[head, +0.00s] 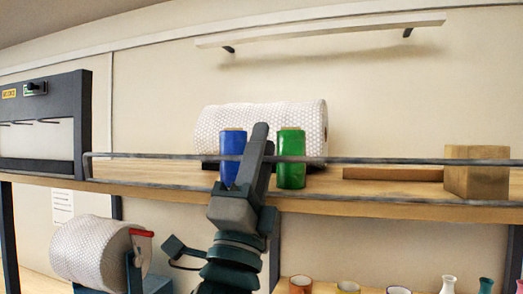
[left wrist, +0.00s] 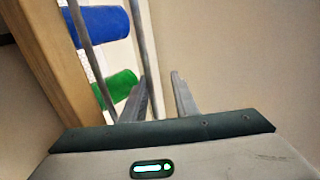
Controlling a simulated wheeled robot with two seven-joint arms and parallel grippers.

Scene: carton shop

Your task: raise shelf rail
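The shelf rail (head: 380,160) is a thin grey bar frame along the front of the wooden shelf (head: 400,205). Its upper bar runs level above the shelf edge and its lower bar lies along that edge. My left gripper (head: 261,130) reaches up in front of the rail, between a blue roll (head: 232,145) and a green roll (head: 291,160), and hides a short stretch of it. In the left wrist view the fingers (left wrist: 162,76) are apart. The rail's upper bar (left wrist: 146,45) shows beside the left finger, within the gap; I cannot tell whether it touches. My right gripper is not in view.
A bubble-wrap roll (head: 210,122) lies behind the coloured rolls. A wooden block (head: 476,172) and a flat board (head: 393,174) sit to the right. A dark-framed panel (head: 82,120) stands at the left. Another wrap roll (head: 90,250) and several cups are below.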

